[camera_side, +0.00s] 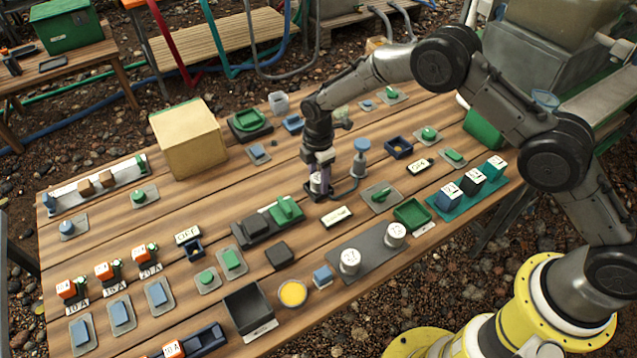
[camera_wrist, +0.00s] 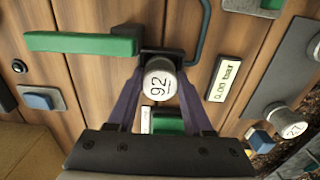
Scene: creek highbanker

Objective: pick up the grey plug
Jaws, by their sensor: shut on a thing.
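My gripper (camera_wrist: 157,90) points down over the middle of the bench, and it also shows in the side view (camera_side: 319,188). Its purple fingers are shut on a short grey cylinder with a white top marked 92 (camera_wrist: 159,84), which looks like the grey plug. In the side view the plug (camera_side: 317,183) is partly hidden between the fingers. A dark square piece (camera_wrist: 163,57) shows just behind the plug in the wrist view. I cannot tell whether the plug is clear of it.
A grey plate (camera_side: 370,250) carries two similar white-topped cylinders at the front. A label reading 0.00 bar (camera_wrist: 222,92) lies beside the plug. A green bar (camera_wrist: 80,44) extends left of it. A blue-topped post (camera_side: 361,158) and a green block (camera_side: 286,210) stand close by.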

